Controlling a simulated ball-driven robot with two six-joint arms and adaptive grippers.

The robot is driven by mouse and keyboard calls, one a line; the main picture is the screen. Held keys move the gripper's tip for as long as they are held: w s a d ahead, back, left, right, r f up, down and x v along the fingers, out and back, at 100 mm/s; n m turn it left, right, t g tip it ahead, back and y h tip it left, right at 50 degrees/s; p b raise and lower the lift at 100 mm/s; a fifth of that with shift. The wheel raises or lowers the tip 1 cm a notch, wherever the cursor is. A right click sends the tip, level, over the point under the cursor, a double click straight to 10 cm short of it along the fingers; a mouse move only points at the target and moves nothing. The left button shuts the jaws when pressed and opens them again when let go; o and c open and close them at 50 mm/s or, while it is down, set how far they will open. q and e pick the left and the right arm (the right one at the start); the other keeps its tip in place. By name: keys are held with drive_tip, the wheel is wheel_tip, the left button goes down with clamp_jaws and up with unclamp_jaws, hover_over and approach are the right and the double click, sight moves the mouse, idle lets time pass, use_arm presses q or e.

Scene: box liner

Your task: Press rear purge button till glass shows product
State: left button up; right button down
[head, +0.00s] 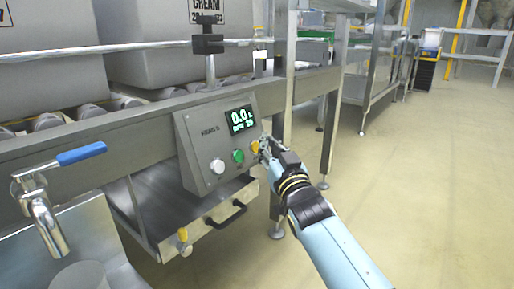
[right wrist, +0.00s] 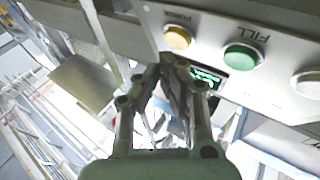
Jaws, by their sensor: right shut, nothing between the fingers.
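My right gripper (head: 264,147) is shut and empty, close to the yellow button. In the right wrist view the fingertips (right wrist: 172,64) lie just below the yellow button (right wrist: 178,37); I cannot tell whether they touch it. The green button (right wrist: 243,56) there is marked FILL. I cannot make out a sight glass for certain. My left gripper is out of view.
A tap with a blue lever (head: 81,153) stands at the left above a steel surface. Large grey boxes (head: 160,45) rest on a roller conveyor behind the panel. A drawer with a black handle (head: 226,214) hangs underneath. The floor (head: 430,190) at the right is clear.

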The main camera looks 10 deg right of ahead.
drive_tip(key=shift+w, duration=0.1)
drive_tip(key=shift+w+a+f, duration=0.15)
drive_tip(key=shift+w+a, duration=0.05)
drive_tip(key=shift+a, duration=0.05)
idle(0.5)
drive_tip(key=shift+w+a+f, duration=0.1)
drive_tip(key=shift+w+a, duration=0.1)
drive_tip(key=shift+w, duration=0.1)
idle(0.4)
idle(0.9)
drive_tip(key=shift+s+d+r+p, duration=0.2)
drive_tip(key=shift+s+d+p, duration=0.25)
drive_tip(key=shift+s, duration=0.15)
